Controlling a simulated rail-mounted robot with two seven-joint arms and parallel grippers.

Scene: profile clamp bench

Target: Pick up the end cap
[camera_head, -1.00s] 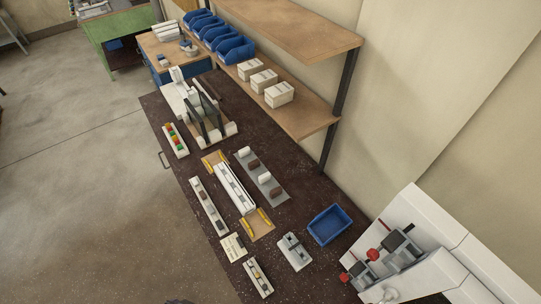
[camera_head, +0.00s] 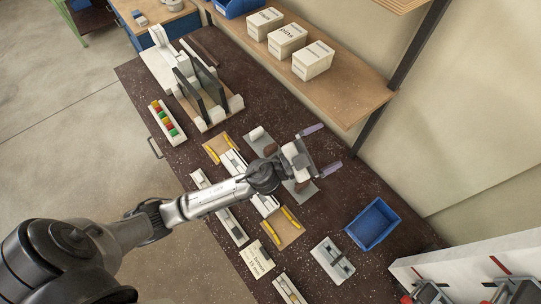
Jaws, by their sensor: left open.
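My left gripper (camera_head: 321,149) reaches in from the left over the bench, its two purple-tipped fingers spread apart with nothing visible between them. Below it lies a grey strip (camera_head: 252,145) with small white and brown pieces. A white piece (camera_head: 257,133) and a brown piece (camera_head: 270,150) show at its far end, left of the gripper. The gripper and wrist hide much of the rest of the strip. I cannot tell which piece is the end cap. My right gripper is not in view.
A long white profile (camera_head: 233,163) lies in a fixture with yellow-edged wooden ends (camera_head: 283,236), partly under my arm. A blue bin (camera_head: 373,223) and a grey block (camera_head: 332,260) stand to the right. A shelf (camera_head: 345,90) with white boxes overhangs behind.

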